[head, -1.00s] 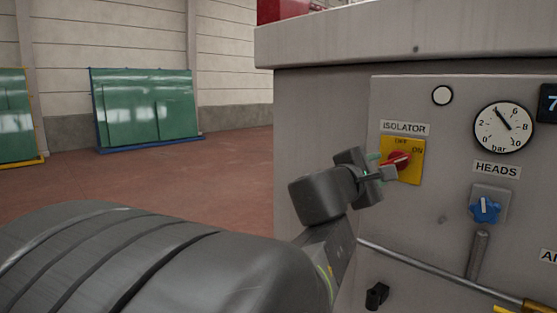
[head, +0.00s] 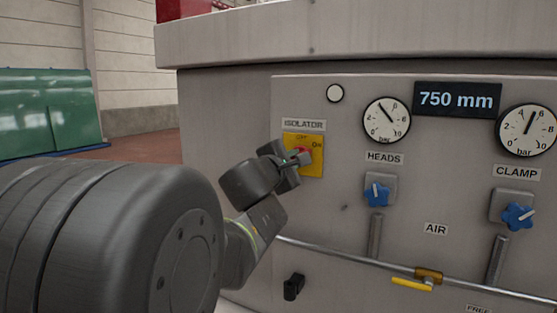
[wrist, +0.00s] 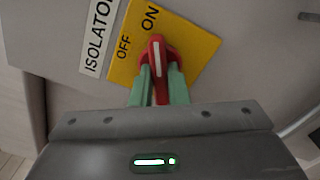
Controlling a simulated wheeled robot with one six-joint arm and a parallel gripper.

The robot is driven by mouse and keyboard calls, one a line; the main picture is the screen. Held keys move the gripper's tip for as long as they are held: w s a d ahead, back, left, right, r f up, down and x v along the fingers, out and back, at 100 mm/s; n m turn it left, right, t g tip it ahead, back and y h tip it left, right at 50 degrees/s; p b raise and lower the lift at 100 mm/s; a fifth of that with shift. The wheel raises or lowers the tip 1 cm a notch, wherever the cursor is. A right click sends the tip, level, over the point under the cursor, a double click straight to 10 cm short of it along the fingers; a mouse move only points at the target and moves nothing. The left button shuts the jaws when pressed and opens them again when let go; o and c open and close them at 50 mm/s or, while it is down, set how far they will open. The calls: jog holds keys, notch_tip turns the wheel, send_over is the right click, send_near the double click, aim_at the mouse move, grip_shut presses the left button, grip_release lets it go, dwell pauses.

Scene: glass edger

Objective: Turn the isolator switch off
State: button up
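The isolator switch is a red knob (wrist: 156,58) with a white line on a yellow plate (wrist: 196,45) marked OFF and ON. In the wrist view, its white line points towards ON. My gripper (wrist: 160,86) has its two green fingers on either side of the red handle, and they appear closed on it. In the head view, the yellow plate (head: 317,169) is under the ISOLATOR label, with OFF at the top and ON at the right. My gripper (head: 294,160) reaches it from the left and partly hides the knob.
The grey panel also carries gauges (head: 386,120), a 750 mm display (head: 457,100), blue knobs (head: 377,194) and a pipe with a yellow-handled valve (head: 412,284). The machine's top ledge (head: 360,38) overhangs above. Green glass sheets (head: 45,110) stand at the back left.

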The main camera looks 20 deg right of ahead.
grip_shut()
jog(key=shift+n, duration=0.3)
jog(key=n+b, duration=0.2)
jog(key=n, duration=0.9)
jog(key=shift+f+n, duration=0.1)
jog(key=shift+n, duration=0.3)
jog(key=o, duration=0.7)
grip_release()
